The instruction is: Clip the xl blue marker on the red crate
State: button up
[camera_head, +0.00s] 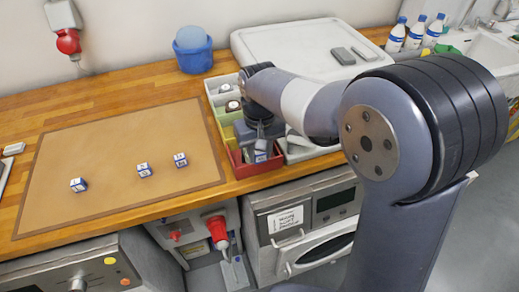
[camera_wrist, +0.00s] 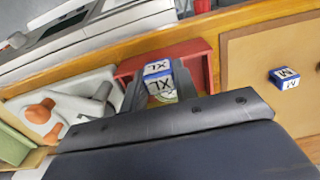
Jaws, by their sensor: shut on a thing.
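The XL marker (camera_wrist: 158,86) is a white and blue block with "XL" on its faces. My gripper (camera_wrist: 157,92) is shut on it, with one dark finger on each side. In the head view the marker (camera_head: 260,154) shows below my gripper (camera_head: 259,146), at the red crate (camera_head: 270,168). In the wrist view the marker overlaps the wall of the red crate (camera_wrist: 202,66) nearest the table edge. It looks roughly upright. I cannot tell whether it touches the rim, and its lower part is hidden.
Three similar markers stand on the brown mat (camera_head: 110,140); one, lettered M (camera_wrist: 284,78), shows in the wrist view. A blue bucket (camera_head: 193,56) and a white lid-like board (camera_head: 290,45) stand further back.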

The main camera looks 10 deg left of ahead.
jog(key=shift+f+b, duration=0.3)
jog(key=shift+f, duration=0.4)
